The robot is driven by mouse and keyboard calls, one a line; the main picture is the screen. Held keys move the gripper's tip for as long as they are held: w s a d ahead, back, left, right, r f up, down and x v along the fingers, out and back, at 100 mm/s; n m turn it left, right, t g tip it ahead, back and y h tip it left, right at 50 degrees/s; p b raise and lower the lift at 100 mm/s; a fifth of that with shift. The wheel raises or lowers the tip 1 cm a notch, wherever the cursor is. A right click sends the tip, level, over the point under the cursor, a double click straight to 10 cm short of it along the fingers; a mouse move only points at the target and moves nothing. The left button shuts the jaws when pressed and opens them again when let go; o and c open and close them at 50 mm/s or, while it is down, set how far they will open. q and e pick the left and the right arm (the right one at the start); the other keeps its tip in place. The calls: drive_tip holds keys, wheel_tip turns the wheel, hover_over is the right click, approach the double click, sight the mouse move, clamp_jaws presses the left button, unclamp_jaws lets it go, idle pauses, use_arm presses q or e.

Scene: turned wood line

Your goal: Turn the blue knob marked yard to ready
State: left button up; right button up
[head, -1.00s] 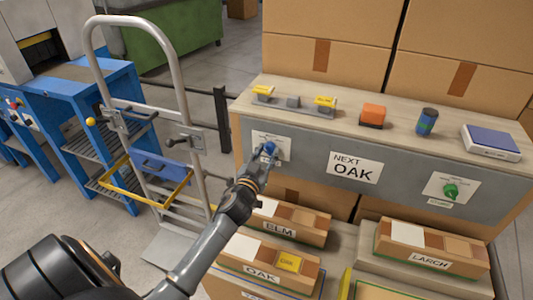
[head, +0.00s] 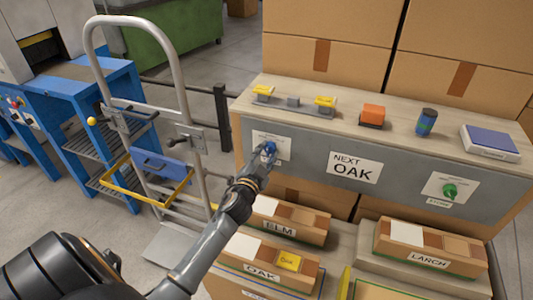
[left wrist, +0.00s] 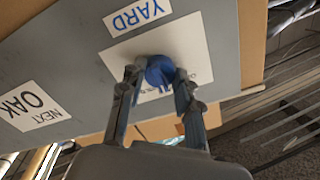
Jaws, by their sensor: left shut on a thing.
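The blue knob (head: 270,148) sits on a white plate (head: 281,142) on the grey front panel of the bench. In the left wrist view the blue knob (left wrist: 160,71) is below the "YARD" label (left wrist: 136,16), with the picture turned. My left gripper (head: 264,160) reaches the knob from the front. In the left wrist view its two fingers (left wrist: 157,80) are on either side of the knob, shut on it. The plate's position marks are partly hidden by the fingers, so I cannot read the setting. My right gripper is not in view.
A green knob (head: 449,190) is on the same panel at the right, beyond the "NEXT OAK" sign (head: 354,171). Boxes labelled ELM (head: 300,219), OAK (head: 279,262) and LARCH (head: 429,241) lie below. A hand truck (head: 186,70) stands left of my arm.

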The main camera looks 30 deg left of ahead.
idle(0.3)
use_arm(q)
drive_tip(key=o, duration=1.2)
drive_tip(key=shift+c, duration=0.2)
drive_tip(key=v, duration=1.2)
